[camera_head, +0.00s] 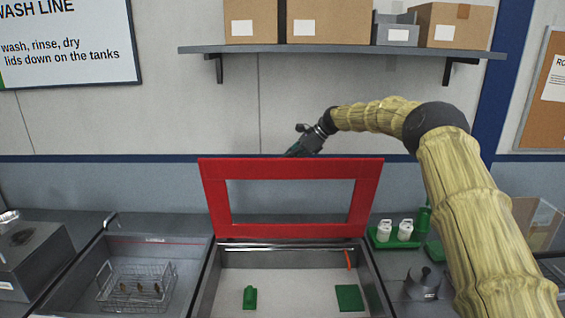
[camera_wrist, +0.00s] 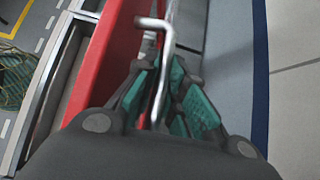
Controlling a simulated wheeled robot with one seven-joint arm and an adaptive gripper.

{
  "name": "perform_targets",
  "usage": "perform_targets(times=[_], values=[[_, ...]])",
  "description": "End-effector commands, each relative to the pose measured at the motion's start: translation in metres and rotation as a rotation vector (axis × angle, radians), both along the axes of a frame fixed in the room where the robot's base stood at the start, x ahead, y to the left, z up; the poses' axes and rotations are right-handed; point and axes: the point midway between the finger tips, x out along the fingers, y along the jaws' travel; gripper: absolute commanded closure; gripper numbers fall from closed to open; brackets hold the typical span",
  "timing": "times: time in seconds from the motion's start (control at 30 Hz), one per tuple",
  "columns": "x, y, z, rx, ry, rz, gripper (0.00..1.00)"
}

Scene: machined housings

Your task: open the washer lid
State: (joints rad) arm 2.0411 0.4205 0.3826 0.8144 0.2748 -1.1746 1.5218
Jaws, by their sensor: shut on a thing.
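The washer lid (camera_head: 290,168), a red frame with a window-like opening, stands raised, nearly upright, at the back of the washer tank (camera_head: 208,285). My gripper (camera_head: 292,153) is at the lid's top edge, its fingertips partly hidden behind it. In the wrist view the red lid (camera_wrist: 112,45) runs along the left of my gripper (camera_wrist: 160,85). The teal-padded fingers are shut on a bent metal handle (camera_wrist: 164,62) beside the lid.
A green bottle (camera_head: 250,298) and a green block (camera_head: 348,298) lie in the open tank. A wire basket (camera_head: 137,287) sits in the left basin. White bottles stand in a green tray (camera_head: 381,243) at right. A shelf (camera_head: 340,49) with boxes hangs above my arm.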

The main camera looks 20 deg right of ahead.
Motion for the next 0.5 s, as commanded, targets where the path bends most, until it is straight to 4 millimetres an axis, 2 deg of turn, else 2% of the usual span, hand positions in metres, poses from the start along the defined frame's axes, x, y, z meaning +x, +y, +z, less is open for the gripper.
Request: perform_targets(times=[0.47, 0.5], values=[[-0.0005, -0.0051, -0.0034, -0.001, 0.008, -0.004, 1.00], [-0.0005, -0.0051, -0.0034, -0.001, 0.008, -0.004, 0.81]])
